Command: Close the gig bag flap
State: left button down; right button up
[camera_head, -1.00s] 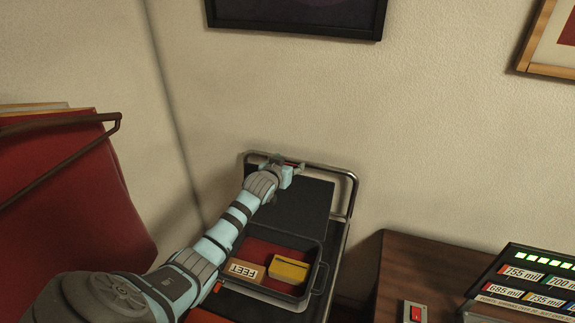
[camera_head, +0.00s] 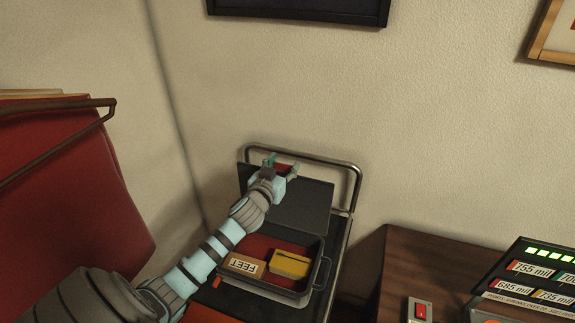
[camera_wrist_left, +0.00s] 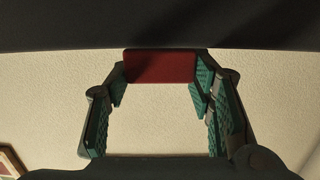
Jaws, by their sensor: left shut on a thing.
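The gig bag (camera_head: 318,277) is a dark open case with a red lining, on a cart. Its dark flap (camera_head: 307,207) is open, standing up behind the case at the rail side. A red tab (camera_wrist_left: 160,66) is at the flap's edge; it shows small in the head view (camera_head: 285,167). My left gripper (camera_head: 281,166) is shut on the red tab, with one finger at each side of it in the left wrist view (camera_wrist_left: 157,88). The flap's dark surface fills the top of that view. My right gripper is not in view.
A box marked FEET (camera_head: 245,265) and a yellow box (camera_head: 290,264) lie inside the bag. A metal rail (camera_head: 345,168) curves behind the flap, near the wall. A brown cabinet (camera_head: 400,262) stands to the right, and a red panel (camera_head: 60,190) is at left.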

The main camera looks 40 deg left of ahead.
pick_arm(q)
jog(key=s+d+f+t+b, duration=0.1)
jog(key=s+t+b, duration=0.1)
jog(key=s+b, duration=0.2)
jog(key=s+d+t+y+b, duration=0.1)
jog(key=s+b, duration=0.4)
jog(key=b, duration=0.5)
jog(key=shift+d+f+t, duration=0.35)
jog(key=shift+d+t, duration=0.05)
jog(key=shift+t, duration=0.1)
jog(key=shift+w, duration=0.1)
jog(key=c, duration=0.7)
grip_release()
jog(key=shift+w, duration=0.1)
jog(key=v, duration=1.2)
